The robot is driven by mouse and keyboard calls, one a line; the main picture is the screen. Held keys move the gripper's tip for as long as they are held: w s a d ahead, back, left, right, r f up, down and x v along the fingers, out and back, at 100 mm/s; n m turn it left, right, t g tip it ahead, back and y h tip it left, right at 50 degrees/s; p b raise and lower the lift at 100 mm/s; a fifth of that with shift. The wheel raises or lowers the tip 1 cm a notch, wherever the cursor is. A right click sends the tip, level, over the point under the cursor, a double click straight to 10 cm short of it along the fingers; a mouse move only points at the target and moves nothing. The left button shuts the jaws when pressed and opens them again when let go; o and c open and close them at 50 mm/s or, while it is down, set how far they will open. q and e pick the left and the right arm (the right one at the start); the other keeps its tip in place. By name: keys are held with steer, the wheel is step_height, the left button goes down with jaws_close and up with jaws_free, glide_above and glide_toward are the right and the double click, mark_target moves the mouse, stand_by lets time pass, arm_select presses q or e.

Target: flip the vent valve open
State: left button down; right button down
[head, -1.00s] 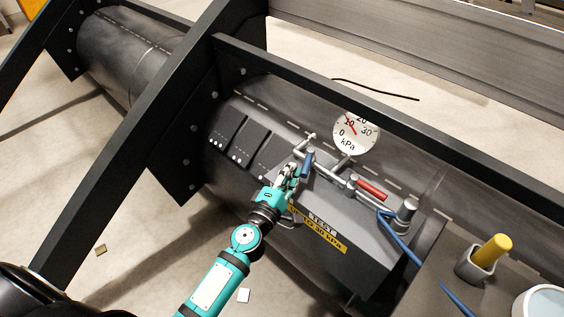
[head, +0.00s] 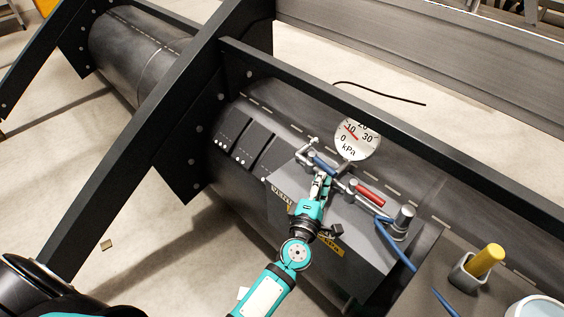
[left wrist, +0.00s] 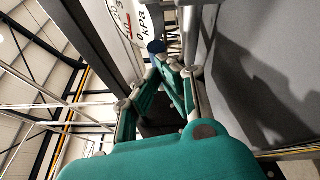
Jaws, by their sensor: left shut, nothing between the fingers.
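A blue-handled valve lever (head: 323,164) sits on the grey pipe of the test panel. The lever lies roughly along the pipe. A red lever (head: 370,195) sits further right on the same pipe, also along it. My left gripper (head: 324,179) is shut and empty, its tips close beside the blue lever's lower right end; I cannot tell whether they touch. In the left wrist view the closed fingers (left wrist: 190,73) show, with the blue lever's end (left wrist: 157,46) just beyond them. A white kPa gauge (head: 357,140) stands behind the pipe. My right gripper is not in view.
A dark frame beam (head: 400,115) runs behind the gauge. A blue hose (head: 396,248) leaves the pipe's right end near a silver fitting (head: 404,220). A yellow-handled item (head: 488,260) stands in a grey holder at the right. Open floor lies at the left.

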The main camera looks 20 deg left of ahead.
arm_select(q)
steer(key=shift+w+d, duration=0.45)
steer(key=shift+d, duration=0.15)
steer(key=shift+r, duration=0.1)
stand_by(0.3)
steer(key=s, duration=1.2)
steer(key=shift+f, duration=0.4)
steer(key=shift+d, duration=0.1)
